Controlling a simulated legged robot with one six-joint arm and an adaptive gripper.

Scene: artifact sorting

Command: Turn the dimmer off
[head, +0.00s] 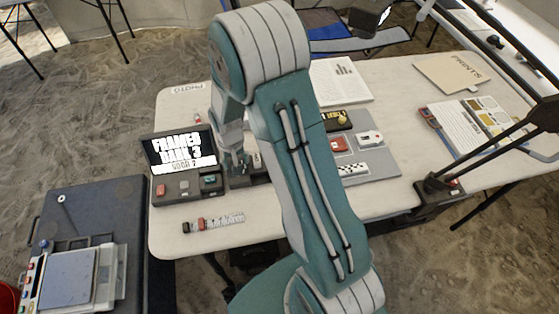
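My gripper (238,168) points down over the white table (300,95), just right of a dark device (178,200). My arm fills the middle of the view and hides part of the table. The gripper's fingers are small and partly merged with dark parts behind them, so I cannot tell whether they are open. The device has a lit screen (180,150) with white text and several coloured buttons in front. No dimmer can be identified with certainty. A dark lamp base (438,192) with a small red part stands at the table's right front edge.
A grey mat (378,158) with several small items lies right of my arm. A ruler-like scale strip (222,219) lies at the front left. Papers (340,82) and a tan folder (450,73) lie at the back. A dark case (68,205) stands at the left.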

